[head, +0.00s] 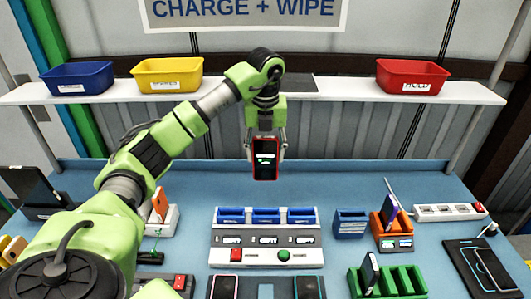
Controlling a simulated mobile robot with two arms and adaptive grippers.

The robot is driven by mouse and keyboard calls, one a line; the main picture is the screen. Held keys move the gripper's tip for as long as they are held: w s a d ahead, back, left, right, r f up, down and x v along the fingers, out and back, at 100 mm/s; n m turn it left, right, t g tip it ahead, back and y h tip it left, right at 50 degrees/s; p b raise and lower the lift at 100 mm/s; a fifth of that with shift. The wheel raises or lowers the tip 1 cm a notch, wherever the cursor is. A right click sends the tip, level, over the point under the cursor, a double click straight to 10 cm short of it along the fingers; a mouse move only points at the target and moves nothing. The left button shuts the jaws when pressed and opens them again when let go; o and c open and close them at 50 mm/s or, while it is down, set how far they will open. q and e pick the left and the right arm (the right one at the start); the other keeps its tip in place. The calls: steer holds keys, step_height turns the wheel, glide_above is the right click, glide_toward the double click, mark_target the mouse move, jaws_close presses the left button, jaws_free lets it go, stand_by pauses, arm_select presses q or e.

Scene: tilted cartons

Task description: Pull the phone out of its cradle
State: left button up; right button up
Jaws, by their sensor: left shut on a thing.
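My left gripper (266,150) is shut on a phone (265,160) with a red edge and a dark, lit screen. It holds the phone upright in the air, above the back of the blue table, with its fingers at the phone's two sides. The phone is clear of any cradle. A small blue cradle (350,224) stands empty right of the middle. An orange cradle (391,230) beside it holds a tilted phone (390,201). Which cradle the held phone belongs to I cannot tell. My right gripper is not in view.
A charging station (267,257) with blue slots stands in the middle front. A green rack (400,283) with a phone, a white power strip (448,212) and a dark pad (484,268) lie right. A shelf (343,89) with bins runs behind. The table's back strip is clear.

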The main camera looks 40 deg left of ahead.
arm_select(q)
steer(key=shift+r, duration=0.15)
steer(key=shift+r, duration=3.65)
